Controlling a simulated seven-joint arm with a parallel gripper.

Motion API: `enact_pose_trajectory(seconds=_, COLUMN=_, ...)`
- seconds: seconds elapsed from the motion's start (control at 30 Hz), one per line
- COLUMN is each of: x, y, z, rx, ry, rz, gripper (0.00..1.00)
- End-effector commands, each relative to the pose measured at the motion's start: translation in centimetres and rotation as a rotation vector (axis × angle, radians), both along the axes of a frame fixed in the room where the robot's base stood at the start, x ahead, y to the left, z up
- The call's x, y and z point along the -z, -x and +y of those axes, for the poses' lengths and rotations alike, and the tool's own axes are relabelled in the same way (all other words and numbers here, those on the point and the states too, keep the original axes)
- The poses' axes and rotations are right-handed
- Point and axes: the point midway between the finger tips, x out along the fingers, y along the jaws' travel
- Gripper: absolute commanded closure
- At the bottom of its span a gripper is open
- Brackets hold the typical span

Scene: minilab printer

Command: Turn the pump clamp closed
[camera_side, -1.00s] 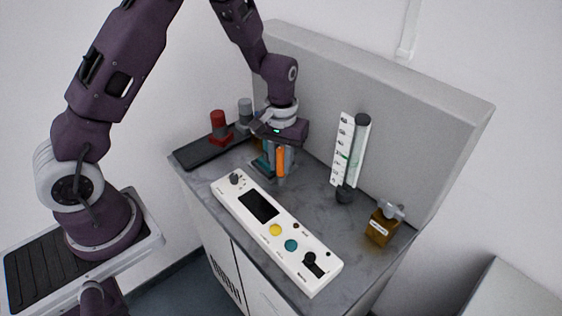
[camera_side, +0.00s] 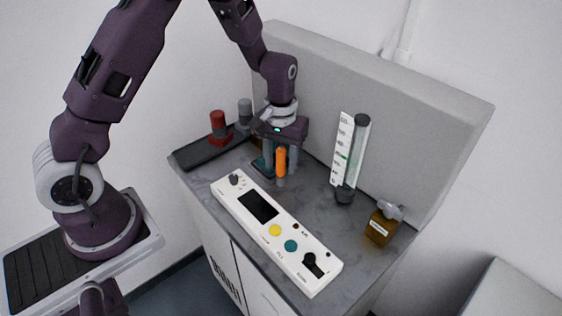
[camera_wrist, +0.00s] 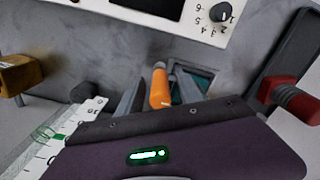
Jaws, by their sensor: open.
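The pump clamp shows as an orange handle (camera_side: 281,162) over a teal base (camera_side: 262,166), near the back of the grey worktop. The handle (camera_wrist: 160,88) also shows in the wrist view, with part of the teal base (camera_wrist: 188,88) beside it. My gripper (camera_side: 280,165) points down over the clamp. Its grey fingers stand apart on either side of the orange handle, with gaps visible in the wrist view (camera_wrist: 162,84). I cannot tell whether either finger touches the handle. The gripper body hides part of the clamp.
A white control panel (camera_side: 226,196) with knobs and buttons lies in front. A dark tray (camera_side: 190,155) with red (camera_side: 219,127) and grey (camera_side: 245,112) pieces is at left. A flow column (camera_side: 358,150) and a brown bottle (camera_side: 378,231) stand at right. The back wall panel (camera_side: 420,130) is close behind.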

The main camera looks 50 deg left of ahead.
Motion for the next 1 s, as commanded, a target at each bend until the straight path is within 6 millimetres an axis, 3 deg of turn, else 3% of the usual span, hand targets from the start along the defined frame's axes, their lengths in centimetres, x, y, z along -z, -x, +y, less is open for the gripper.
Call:
enact_pose_trajectory(seconds=0.3, x=-5.9, y=-0.1, z=0.0, rx=0.0, ry=0.0, rz=-0.007, gripper=0.57)
enact_pose_trajectory(seconds=0.67, x=-6.8, y=0.0, z=0.0, rx=0.001, ry=0.0, rz=-0.002, gripper=0.57)
enact_pose_trajectory(seconds=0.73, x=-7.7, y=0.2, z=-0.1, rx=0.009, ry=0.005, rz=-0.015, gripper=0.57)
enact_pose_trajectory(seconds=0.87, x=-13.4, y=2.8, z=-1.1, rx=0.075, ry=0.032, rz=-0.1, gripper=0.57)
enact_pose_trajectory(seconds=1.0, x=-20.5, y=9.2, z=-2.3, rx=0.21, ry=0.037, rz=-0.234, gripper=0.57)
